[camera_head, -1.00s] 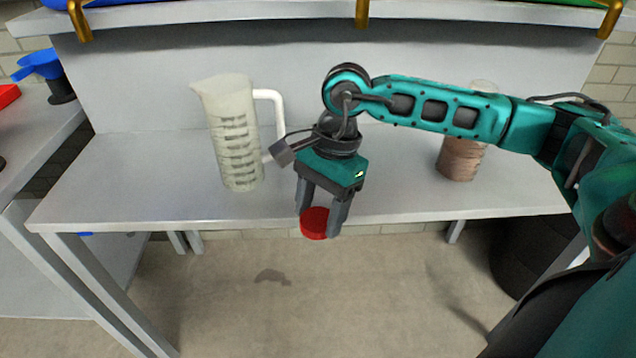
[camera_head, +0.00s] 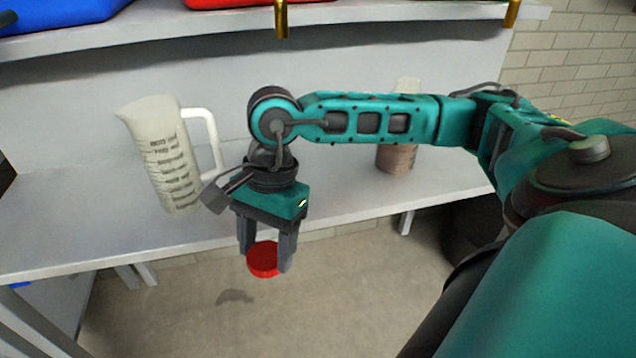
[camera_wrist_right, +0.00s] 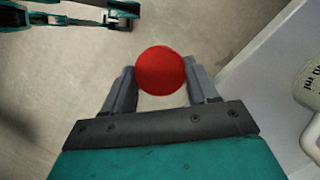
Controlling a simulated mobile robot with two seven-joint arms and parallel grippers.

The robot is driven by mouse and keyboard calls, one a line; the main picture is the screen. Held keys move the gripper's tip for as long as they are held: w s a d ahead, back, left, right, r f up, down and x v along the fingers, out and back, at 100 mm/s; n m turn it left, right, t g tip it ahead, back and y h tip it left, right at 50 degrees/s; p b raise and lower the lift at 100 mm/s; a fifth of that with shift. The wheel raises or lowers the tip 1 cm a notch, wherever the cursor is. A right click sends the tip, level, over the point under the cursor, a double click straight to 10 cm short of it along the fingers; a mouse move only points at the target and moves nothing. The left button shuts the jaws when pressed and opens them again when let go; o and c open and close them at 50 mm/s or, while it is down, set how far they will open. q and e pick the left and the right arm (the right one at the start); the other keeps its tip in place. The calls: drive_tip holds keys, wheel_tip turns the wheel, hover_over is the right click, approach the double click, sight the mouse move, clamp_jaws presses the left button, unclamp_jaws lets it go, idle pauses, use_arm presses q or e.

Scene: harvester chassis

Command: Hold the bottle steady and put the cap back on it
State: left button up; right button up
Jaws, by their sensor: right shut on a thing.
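My right gripper (camera_head: 266,264) is shut on a round red cap (camera_head: 263,259), held between its fingertips in front of the bench edge, above the floor. In the right wrist view, the red cap (camera_wrist_right: 160,71) sits between the two grey fingers. No bottle that clearly matches the cap shows. A container with reddish-brown contents (camera_head: 396,158) stands on the bench, partly hidden behind my right arm; I cannot tell if it is the bottle. Part of my left arm, with what looks like its gripper (camera_wrist_right: 122,14), shows small at the top left of the right wrist view; its jaw state is unclear.
A pale measuring jug (camera_head: 168,160) with a white handle stands on the grey bench (camera_head: 85,225), left of my right gripper. Above is a shelf (camera_head: 180,30) with blue and red bins. The floor (camera_head: 330,300) below the cap looks clear.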

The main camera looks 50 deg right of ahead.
drive_tip(key=w+a+r+n+g+h, duration=0.2)
drive_tip(key=w+n, duration=0.6)
drive_tip(key=n, duration=0.6)
drive_tip(key=shift+w+r+h, duration=0.15)
drive_tip(key=shift+r+h, duration=0.35)
drive_tip(key=shift+r, duration=0.55)
